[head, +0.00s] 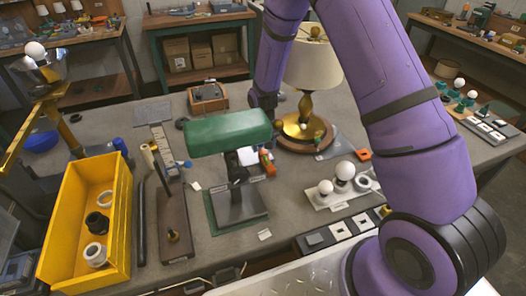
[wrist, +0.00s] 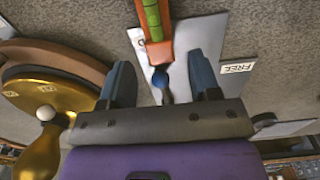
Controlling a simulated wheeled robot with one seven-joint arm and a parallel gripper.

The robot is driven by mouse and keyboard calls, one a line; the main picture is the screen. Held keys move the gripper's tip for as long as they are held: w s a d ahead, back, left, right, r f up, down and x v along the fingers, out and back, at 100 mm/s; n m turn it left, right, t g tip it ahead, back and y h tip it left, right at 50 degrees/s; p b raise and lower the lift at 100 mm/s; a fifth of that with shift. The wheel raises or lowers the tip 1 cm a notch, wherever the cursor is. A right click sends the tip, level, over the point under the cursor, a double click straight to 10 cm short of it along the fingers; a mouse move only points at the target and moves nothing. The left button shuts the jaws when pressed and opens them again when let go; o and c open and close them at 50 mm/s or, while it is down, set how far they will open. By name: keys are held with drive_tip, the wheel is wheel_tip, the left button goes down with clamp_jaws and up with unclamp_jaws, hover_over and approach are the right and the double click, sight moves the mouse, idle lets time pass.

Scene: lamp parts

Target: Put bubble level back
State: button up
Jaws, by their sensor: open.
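The bubble level appears to be the orange bar with a green section (wrist: 157,28), lying on a pale sheet (wrist: 196,30) in the wrist view. In the head view the orange and green piece (head: 267,163) shows beside the green-shaded lamp. My gripper (wrist: 164,80) is open, its two dark blue fingers apart. The bar's near end and a small blue rounded piece (wrist: 160,78) show between the fingers in the picture; I see no grip on them. In the head view my gripper is partly hidden behind the green shade.
A brass lamp on a round wooden base (head: 303,137) stands close to my gripper. The green-shaded lamp (head: 230,133) is in front. A yellow bin (head: 112,190) sits at left, and white bulbs (head: 345,170) stand at right. A "FREE" label (wrist: 237,67) lies near the sheet.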

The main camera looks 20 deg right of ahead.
drive_tip(key=s+d+r+t, duration=0.1)
drive_tip(key=s+r, duration=0.3)
drive_tip(key=r, duration=0.7)
drive_tip(key=s+d+r+t, duration=0.15)
drive_tip(key=s+r, duration=0.25)
drive_tip(key=r, duration=0.6)
drive_tip(key=s+d+r, duration=0.1)
drive_tip(key=s+r, duration=0.2)
drive_tip(key=r, duration=0.8)
drive_tip(key=s+d+r+t, duration=0.1)
drive_tip(key=s+r, duration=0.3)
drive_tip(key=s, duration=0.7)
drive_tip(key=s+d+r+t, duration=0.1)
drive_tip(key=s+r, duration=0.4)
drive_tip(key=s, duration=0.6)
drive_tip(key=shift+d+t, duration=0.35)
drive_tip(key=shift+d, duration=0.35)
